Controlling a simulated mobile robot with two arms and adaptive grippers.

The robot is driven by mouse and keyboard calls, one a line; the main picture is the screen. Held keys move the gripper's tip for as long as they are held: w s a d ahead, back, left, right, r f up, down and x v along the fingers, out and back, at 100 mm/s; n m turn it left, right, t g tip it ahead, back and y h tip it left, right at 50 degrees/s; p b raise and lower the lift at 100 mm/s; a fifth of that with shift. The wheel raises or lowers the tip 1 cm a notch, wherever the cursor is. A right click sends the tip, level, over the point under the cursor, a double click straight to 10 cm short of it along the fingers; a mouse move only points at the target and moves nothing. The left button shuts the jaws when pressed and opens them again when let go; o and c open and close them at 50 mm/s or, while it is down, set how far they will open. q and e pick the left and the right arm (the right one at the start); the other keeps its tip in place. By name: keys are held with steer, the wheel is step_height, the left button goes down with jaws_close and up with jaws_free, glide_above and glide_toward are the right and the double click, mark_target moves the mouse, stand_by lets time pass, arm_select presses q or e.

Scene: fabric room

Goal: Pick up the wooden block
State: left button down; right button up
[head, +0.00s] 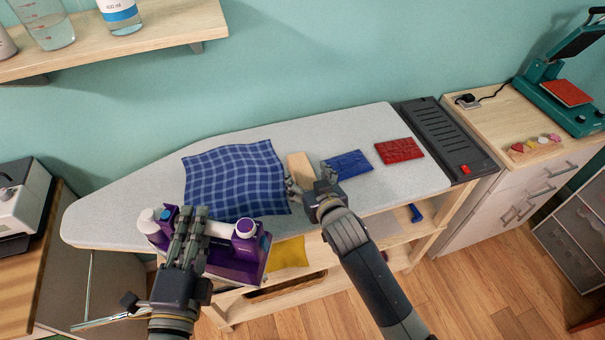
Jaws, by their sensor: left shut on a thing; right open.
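The light wooden block (300,166) lies on the grey ironing board (340,130), between the blue plaid cloth and a small blue folded cloth. My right gripper (311,184) is open at the near end of the block. Its fingers appear on either side of that end and partly hide it; I cannot tell whether they touch it. The fingers cover the middle of that device.
The plaid cloth (235,175) lies left of the block; the blue folded cloth (348,164) and a red one (399,150) lie right. A black iron rest (437,135) is at the right end. A shelf (150,35) with vessels hangs at upper left. The board's left end is clear.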

mark_target(303, 171)
steer(key=shift+p+x, duration=0.5)
steer(key=shift+x, duration=2.05)
steer(key=shift+f, duration=0.15)
steer(key=c, duration=1.3)
steer(key=shift+c, duration=0.4)
